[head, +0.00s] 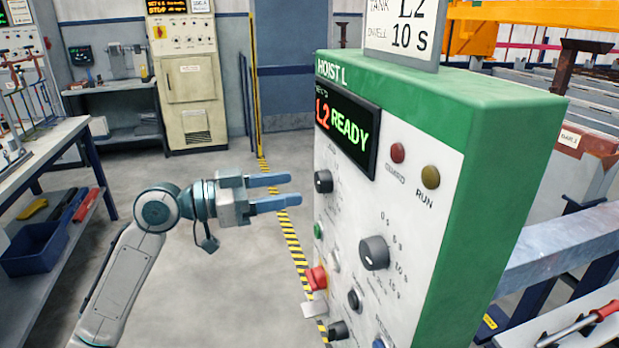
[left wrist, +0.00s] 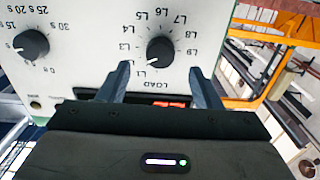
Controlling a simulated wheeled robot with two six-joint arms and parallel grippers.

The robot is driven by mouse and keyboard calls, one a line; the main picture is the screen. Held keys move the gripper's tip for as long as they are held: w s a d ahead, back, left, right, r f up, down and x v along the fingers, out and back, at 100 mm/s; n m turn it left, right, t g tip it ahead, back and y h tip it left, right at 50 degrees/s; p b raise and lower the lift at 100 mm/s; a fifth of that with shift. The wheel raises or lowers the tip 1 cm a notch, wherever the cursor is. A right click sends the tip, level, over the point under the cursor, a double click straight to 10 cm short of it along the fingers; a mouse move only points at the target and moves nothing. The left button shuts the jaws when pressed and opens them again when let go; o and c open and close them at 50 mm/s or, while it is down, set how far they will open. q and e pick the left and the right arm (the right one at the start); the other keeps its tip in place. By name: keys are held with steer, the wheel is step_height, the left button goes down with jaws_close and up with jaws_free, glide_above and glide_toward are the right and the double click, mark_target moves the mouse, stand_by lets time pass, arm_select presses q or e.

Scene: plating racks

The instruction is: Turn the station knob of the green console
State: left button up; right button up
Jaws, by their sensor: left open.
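The green console (head: 500,120) has a white front panel marked HOIST L, and its display (head: 347,135) reads L2 READY. The black station knob (head: 323,181) sits below the display on the panel's left side. In the left wrist view, where the panel appears upside down, the station knob (left wrist: 160,51) is ringed by LOAD and L labels; its pointer aims toward the lower left. My left gripper (head: 295,189) is open, pointing at the panel, with a small gap to the knob. In the left wrist view its fingers (left wrist: 160,75) flank the knob without touching it. My right gripper is not in view.
A second black knob (head: 374,252), marked in seconds, sits lower right on the panel. A red button (head: 316,278) protrudes at the panel's lower left. A workbench (head: 60,150) stands at left. The floor between is clear.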

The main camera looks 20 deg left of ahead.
mark_target(317, 184)
arm_select(q)
steer(key=p+x, duration=0.1)
steer(key=x, duration=0.3)
steer(key=shift+w+d+r+p, duration=0.1)
steer(key=shift+p, duration=0.2)
steer(key=shift+w+d, duration=0.35)
steer(key=shift+d, duration=0.2)
steer(key=c, duration=1)
